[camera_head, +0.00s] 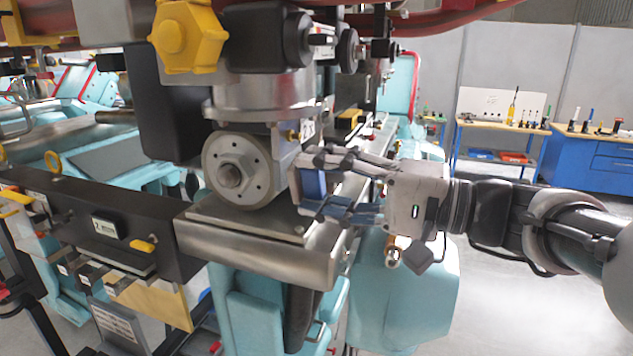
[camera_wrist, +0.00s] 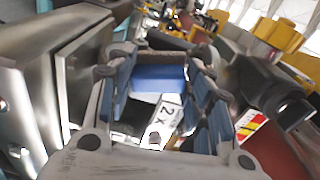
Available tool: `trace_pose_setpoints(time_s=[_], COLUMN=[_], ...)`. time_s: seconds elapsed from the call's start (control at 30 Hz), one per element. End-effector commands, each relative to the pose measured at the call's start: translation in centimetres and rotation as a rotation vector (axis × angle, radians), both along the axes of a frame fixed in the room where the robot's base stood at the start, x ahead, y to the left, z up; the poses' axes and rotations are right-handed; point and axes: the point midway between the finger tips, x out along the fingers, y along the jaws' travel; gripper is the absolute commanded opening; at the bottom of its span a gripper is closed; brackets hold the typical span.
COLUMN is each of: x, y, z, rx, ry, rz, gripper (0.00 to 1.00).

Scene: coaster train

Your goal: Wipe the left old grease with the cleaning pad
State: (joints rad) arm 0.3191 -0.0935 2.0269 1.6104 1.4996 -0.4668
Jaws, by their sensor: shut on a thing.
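My gripper (camera_head: 318,184) reaches in from the right and is shut on the cleaning pad, a blue block (camera_head: 312,183). The pad is beside the grey metal wheel (camera_head: 237,172), just right of it and a little above the metal rail (camera_head: 270,240). In the wrist view the blue pad (camera_wrist: 158,78) sits between the two fingers of my gripper (camera_wrist: 157,65). I cannot tell whether the pad touches any surface. I cannot make out the old grease in either view.
A yellow hexagonal knob (camera_head: 187,36) and a metal cylinder (camera_head: 262,95) are above the wheel. A black box with a small display (camera_head: 106,227) is at left. Turquoise parts (camera_head: 400,300) stand below the rail. A blue workbench (camera_head: 598,165) is far behind at right.

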Motion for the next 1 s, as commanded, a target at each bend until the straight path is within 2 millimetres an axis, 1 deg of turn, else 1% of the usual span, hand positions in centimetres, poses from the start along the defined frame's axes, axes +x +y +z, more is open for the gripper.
trace_pose_setpoints(time_s=[1.0], x=[0.6], y=[1.8], z=[0.0], rx=[0.0], ry=[-0.001], rz=[0.001], gripper=[0.09])
